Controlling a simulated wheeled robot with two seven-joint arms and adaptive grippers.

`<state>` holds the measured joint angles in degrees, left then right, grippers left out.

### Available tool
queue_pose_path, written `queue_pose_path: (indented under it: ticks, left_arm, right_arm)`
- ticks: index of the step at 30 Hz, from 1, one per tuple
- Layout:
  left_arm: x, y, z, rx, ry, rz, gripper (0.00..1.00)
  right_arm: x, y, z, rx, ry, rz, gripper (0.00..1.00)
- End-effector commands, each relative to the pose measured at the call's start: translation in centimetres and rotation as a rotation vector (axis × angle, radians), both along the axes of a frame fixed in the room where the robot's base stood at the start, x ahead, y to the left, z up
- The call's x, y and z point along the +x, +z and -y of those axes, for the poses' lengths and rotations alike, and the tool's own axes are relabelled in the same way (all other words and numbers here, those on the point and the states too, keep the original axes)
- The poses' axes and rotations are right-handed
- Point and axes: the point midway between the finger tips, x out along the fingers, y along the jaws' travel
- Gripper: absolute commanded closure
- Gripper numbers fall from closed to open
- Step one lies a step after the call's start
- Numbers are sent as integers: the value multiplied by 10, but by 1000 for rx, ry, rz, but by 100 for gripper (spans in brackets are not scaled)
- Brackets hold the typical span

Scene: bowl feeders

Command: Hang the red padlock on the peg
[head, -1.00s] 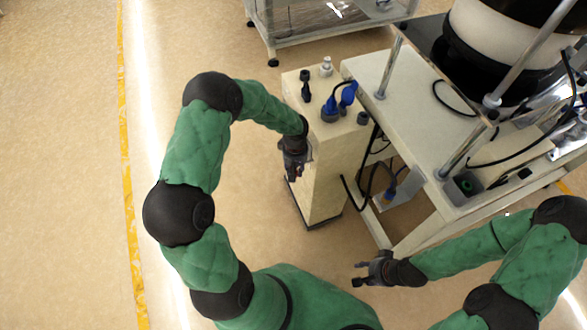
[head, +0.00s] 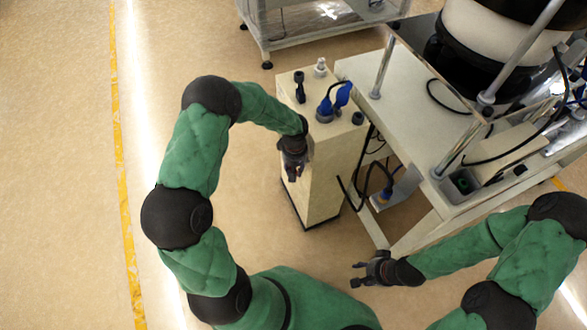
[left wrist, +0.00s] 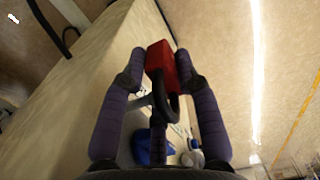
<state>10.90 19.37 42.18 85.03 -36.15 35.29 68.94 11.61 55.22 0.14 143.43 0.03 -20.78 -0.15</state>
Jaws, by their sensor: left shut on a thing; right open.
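The red padlock (left wrist: 160,59) shows in the left wrist view between the fingers of my left gripper (left wrist: 160,75). The gripper is shut on its red body. Its dark shackle (left wrist: 172,108) points toward the wrist camera. In the head view my left gripper (head: 292,172) is beside the upper left side of the beige cabinet (head: 325,165); I cannot make out the padlock there. A small grey part (left wrist: 143,101) shows behind the left finger; I cannot tell whether it is the peg. My right gripper (head: 364,272) is open and empty, low in the head view.
Blue connectors (head: 334,103) and dark fittings stand on the cabinet top. A white machine table (head: 400,110) with posts and cables is to its right. A metal-framed cart (head: 320,32) stands behind. Floor to the left is clear.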

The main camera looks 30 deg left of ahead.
Motion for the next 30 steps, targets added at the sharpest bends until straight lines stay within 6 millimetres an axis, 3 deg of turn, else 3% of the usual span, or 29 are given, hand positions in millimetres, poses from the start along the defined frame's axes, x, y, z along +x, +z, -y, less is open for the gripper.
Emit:
queue_pose_path:
  ticks: [8, 30]
  left_arm:
    - [1, 1, 0, -2, -3, 7, 100]
    - [-24, 1, -21, 0, -1, 4, 100]
  right_arm:
    - [0, 0, 0, 0, 0, 0, 56]
    - [0, -1, 0, 0, 0, 0, 56]
